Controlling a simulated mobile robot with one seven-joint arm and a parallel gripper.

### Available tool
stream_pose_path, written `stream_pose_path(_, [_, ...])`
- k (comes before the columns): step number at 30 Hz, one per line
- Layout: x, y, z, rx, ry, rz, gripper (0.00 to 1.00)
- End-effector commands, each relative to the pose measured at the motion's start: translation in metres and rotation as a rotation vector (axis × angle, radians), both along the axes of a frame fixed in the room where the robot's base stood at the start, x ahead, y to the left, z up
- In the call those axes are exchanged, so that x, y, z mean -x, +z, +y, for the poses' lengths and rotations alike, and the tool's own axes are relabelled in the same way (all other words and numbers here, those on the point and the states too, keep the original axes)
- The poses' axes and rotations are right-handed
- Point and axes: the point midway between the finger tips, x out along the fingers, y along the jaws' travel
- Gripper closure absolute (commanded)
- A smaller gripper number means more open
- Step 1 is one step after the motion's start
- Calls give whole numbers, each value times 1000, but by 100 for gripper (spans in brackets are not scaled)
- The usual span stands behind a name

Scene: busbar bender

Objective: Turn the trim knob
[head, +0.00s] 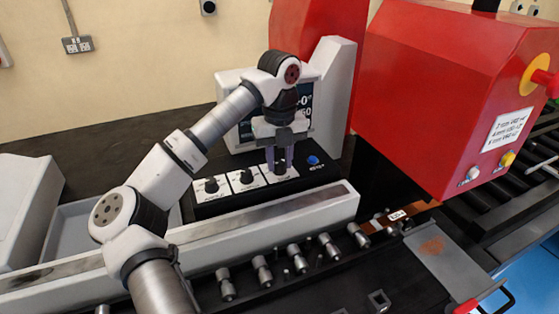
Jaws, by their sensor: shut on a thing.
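A black control panel carries a row of black knobs on white plates. The left knob (211,185) and the middle knob (246,177) are uncovered. My gripper (281,160) points down over the right knob (281,168), its purple-grey fingers shut on it from both sides. The fingers hide most of that knob and its marks. A blue button (313,160) is just right of my gripper. The display screen (303,105) behind is partly covered by my arm; a "0°" and a "50" show at its right edge.
A long pale rail (270,225) runs in front of the panel, with several metal pins (262,270) before it. A large red housing (450,90) with buttons stands at the right. A grey tray (75,225) lies at the left.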

Motion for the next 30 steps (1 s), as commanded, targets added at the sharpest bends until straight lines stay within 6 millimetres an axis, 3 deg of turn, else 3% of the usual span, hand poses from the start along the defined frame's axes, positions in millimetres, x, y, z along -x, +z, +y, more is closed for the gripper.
stream_pose_path(30, [0,0,0,-1,-929,-1,96])
